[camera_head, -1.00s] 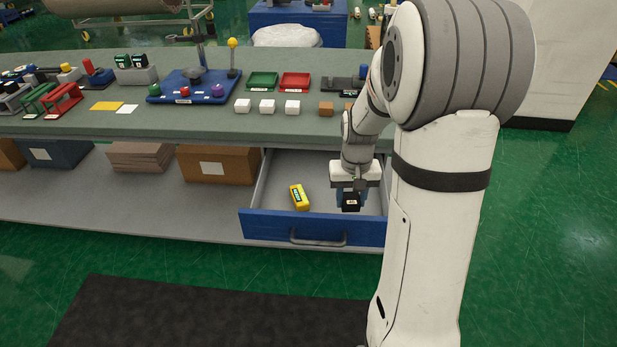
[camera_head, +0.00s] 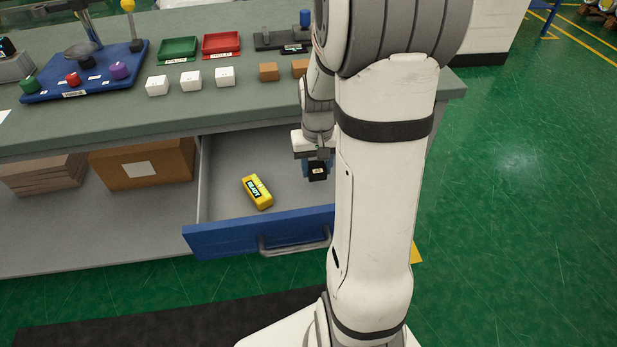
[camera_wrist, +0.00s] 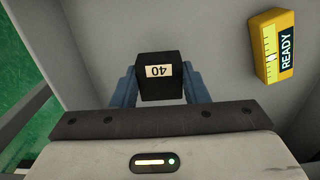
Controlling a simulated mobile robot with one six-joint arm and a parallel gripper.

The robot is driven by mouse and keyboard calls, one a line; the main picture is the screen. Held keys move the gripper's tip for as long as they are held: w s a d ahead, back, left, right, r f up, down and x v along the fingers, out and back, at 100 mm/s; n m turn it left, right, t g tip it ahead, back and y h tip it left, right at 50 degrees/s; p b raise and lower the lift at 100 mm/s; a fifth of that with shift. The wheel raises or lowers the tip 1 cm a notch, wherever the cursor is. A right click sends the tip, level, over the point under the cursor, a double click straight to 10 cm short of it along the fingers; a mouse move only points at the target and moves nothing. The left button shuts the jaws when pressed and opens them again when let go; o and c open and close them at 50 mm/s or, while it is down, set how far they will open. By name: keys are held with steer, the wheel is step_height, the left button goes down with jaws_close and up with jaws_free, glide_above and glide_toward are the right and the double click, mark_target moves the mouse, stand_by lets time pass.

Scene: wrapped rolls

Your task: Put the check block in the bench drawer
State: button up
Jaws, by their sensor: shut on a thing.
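The check block appears to be the small black block (camera_wrist: 160,70) with a pale label reading 40, upside down in the wrist view. My gripper (camera_wrist: 160,88) is shut on it, with a blue finger on each side. In the head view my gripper (camera_head: 316,163) and the black block (camera_head: 317,172) are at the right part of the open bench drawer (camera_head: 225,238). The drawer has a blue front and a grey inside. Whether the block touches the drawer floor I cannot tell. My arm hides the drawer's right end.
A yellow READY device (camera_head: 257,191) lies in the drawer, left of my gripper. The green-grey bench top (camera_head: 130,118) overhangs the drawer, with white cubes (camera_head: 191,80), a green tray (camera_head: 178,49) and a red tray (camera_head: 221,43) on it. Drawer floor around the device is bare.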

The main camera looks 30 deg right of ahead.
mark_target(316, 178)
steer(key=shift+f+b, duration=0.5)
steer(key=shift+f, duration=1.55)
steer(key=shift+f, duration=0.1)
steer(key=shift+f, duration=0.15)
steer(key=o, duration=1)
